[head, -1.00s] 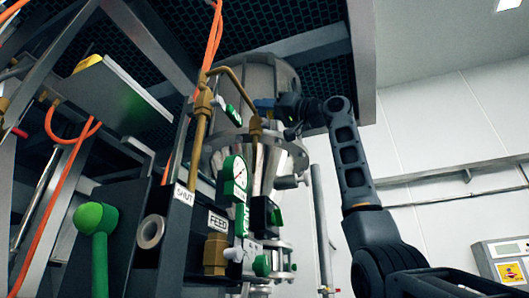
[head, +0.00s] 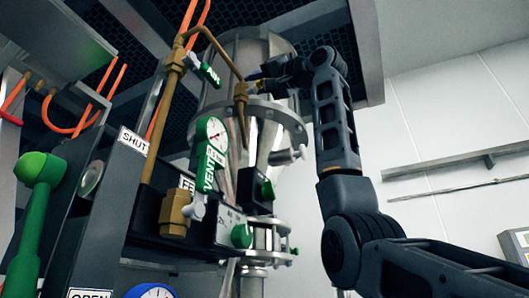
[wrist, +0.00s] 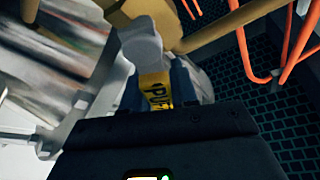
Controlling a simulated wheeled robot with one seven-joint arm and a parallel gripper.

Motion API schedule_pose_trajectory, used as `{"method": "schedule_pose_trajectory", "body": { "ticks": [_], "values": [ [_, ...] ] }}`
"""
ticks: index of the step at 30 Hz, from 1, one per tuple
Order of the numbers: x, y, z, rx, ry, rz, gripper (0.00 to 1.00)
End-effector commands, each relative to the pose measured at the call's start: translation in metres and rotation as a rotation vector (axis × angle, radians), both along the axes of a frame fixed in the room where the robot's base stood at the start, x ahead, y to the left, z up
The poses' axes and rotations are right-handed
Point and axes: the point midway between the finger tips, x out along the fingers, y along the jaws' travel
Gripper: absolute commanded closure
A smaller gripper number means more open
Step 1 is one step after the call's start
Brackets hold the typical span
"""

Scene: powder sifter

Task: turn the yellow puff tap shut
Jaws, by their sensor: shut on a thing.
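The yellow puff tap (wrist: 155,92) shows in the wrist view as a short yellow handle with black letters, below a grey rounded end piece and beside brass pipework. My gripper (wrist: 157,85) is shut on this handle, with a blue finger on each side. The dark gripper body hides the lower part of the tap. In the head view my gripper (head: 260,86) is at the brass fitting in front of the steel hopper, and the handle is mostly hidden there.
A steel hopper (head: 266,140) stands behind the brass pipe (head: 224,55). Orange hoses hang at upper left. The white wall side at right is fairly clear.

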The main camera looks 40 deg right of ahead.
Motion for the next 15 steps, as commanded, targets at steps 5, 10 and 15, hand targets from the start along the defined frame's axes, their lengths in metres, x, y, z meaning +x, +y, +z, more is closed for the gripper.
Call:
{"method": "schedule_pose_trajectory", "body": {
  "ticks": [5, 10, 15],
  "values": [
    [0.003, -0.005, -0.005, 0.147, 0.056, 0.003, 1.00],
    [0.005, -0.012, -0.010, 0.266, 0.099, 0.001, 1.00],
    [0.007, -0.016, -0.015, 0.356, 0.133, 0.000, 1.00]
  ]
}}
